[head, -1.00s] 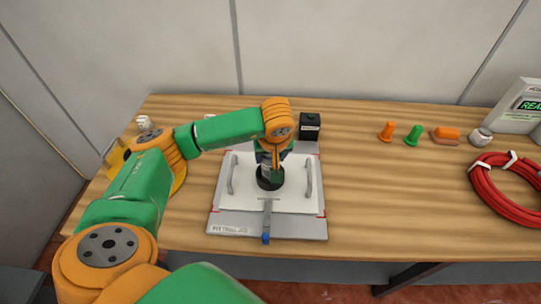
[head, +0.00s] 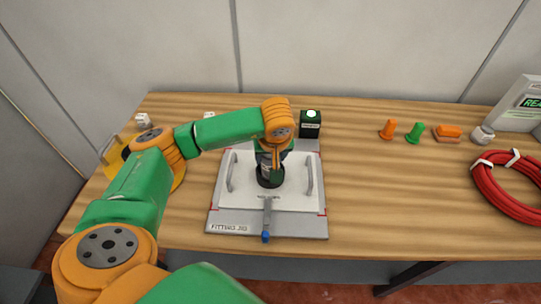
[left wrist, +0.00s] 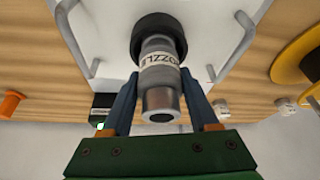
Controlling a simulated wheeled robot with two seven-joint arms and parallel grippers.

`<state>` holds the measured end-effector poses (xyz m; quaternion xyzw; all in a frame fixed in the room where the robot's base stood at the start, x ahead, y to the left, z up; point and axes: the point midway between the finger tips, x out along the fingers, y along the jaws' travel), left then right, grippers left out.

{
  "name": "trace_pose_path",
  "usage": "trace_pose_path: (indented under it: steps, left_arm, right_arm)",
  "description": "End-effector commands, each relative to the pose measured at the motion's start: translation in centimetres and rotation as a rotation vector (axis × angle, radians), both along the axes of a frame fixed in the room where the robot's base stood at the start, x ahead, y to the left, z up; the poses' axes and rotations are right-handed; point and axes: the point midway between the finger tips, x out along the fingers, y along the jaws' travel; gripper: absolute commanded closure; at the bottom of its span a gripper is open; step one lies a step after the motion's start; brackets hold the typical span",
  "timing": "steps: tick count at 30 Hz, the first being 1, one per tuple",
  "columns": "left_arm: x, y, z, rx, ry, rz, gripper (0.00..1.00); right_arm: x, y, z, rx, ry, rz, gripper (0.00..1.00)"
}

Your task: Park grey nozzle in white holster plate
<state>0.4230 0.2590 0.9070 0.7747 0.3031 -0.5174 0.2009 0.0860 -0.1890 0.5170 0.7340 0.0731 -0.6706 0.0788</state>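The grey nozzle (left wrist: 160,85) stands in a black collar (left wrist: 158,38) on a white plate with two handles (head: 298,198). It carries a light label with dark letters. My left gripper (head: 270,176) is above the plate, and its two blue fingers (left wrist: 160,78) lie on either side of the nozzle and appear closed on it. In the head view the gripper and wrist hide most of the nozzle. I cannot tell whether this handled plate is the holster plate. My right gripper is not in view.
The plate lies on a grey fitting jig (head: 225,222) with a blue-tipped clamp lever (head: 266,222). A black box (head: 311,127) with a lit lamp stands behind. Small orange and green parts (head: 415,133) and a red hose coil (head: 500,190) lie right.

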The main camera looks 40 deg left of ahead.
Motion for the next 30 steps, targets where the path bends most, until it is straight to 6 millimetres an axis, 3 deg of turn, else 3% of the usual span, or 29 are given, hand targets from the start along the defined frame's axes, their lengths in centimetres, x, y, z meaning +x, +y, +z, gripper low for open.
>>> trace_pose_path:
  steps: [10, 30]
  left_arm:
    - [-0.1, 0.0, 0.2, 0.000, 0.002, -0.001, 0.28]
    - [-2.1, -2.0, 7.4, 0.000, 0.000, -0.001, 0.28]
  right_arm:
    - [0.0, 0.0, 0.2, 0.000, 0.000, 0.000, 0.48]
    - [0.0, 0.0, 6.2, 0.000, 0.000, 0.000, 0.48]
